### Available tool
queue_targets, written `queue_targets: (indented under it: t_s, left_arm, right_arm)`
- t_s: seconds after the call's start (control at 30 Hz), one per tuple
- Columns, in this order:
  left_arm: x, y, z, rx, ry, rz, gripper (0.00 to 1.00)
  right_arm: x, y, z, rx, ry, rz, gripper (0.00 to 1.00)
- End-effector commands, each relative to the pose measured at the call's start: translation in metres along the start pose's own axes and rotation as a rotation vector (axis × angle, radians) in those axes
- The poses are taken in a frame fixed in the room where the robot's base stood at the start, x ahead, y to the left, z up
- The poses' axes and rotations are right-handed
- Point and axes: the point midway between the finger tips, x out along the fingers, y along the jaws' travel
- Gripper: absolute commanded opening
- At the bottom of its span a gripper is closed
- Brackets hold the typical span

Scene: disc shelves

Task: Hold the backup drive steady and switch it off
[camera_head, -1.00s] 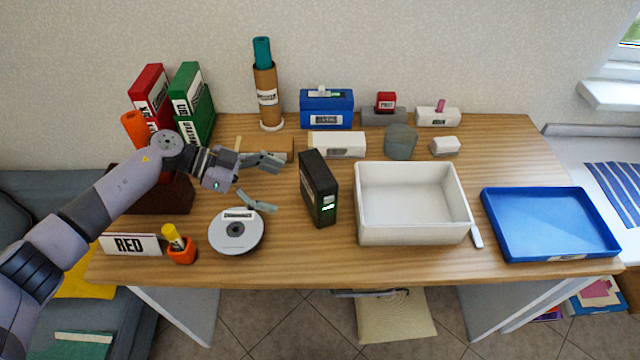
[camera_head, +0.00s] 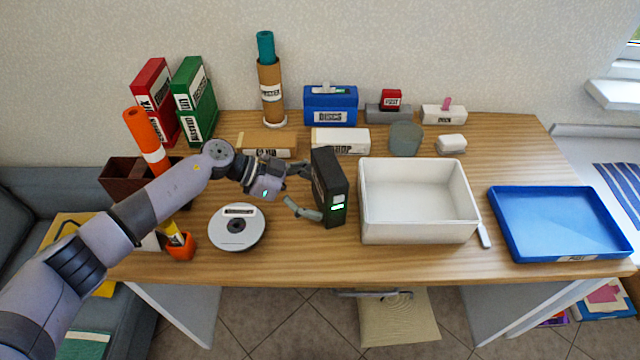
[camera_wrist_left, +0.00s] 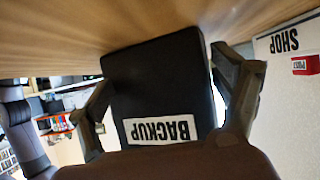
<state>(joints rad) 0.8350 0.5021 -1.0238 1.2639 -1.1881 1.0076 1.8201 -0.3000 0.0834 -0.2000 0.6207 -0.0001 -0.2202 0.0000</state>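The backup drive (camera_head: 332,185) is a black upright box on the table, with green lights on its narrow front face in the head view. In the left wrist view its broad side (camera_wrist_left: 155,75) fills the middle and carries an upside-down BACKUP label. My left gripper (camera_head: 310,194) is at the left side of the drive, fingers spread wide. One finger is at its rear edge, partly hidden, and one at its front edge. In the left wrist view the fingers flank the drive closely; firm contact cannot be told. My right gripper is not in view.
A white bin (camera_head: 418,228) stands just right of the drive, with a blue tray (camera_head: 560,256) beyond it. A disc (camera_head: 250,228) lies left of the drive. A white SHOP box (camera_head: 340,146) is behind it. A yellow marker in an orange holder (camera_head: 180,248) is below my left arm.

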Motion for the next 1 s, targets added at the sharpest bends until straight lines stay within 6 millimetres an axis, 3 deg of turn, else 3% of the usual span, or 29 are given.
queue_targets:
  t_s: [0.37,1.0]
  left_arm:
    - [0.0036,0.0005,0.0005,0.0,0.0,0.001,0.84]
    - [0.0033,0.0005,0.0004,0.0,0.0,0.001,0.41]
  right_arm:
    - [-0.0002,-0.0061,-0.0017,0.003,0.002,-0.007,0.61]
    - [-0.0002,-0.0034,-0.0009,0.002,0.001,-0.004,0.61]
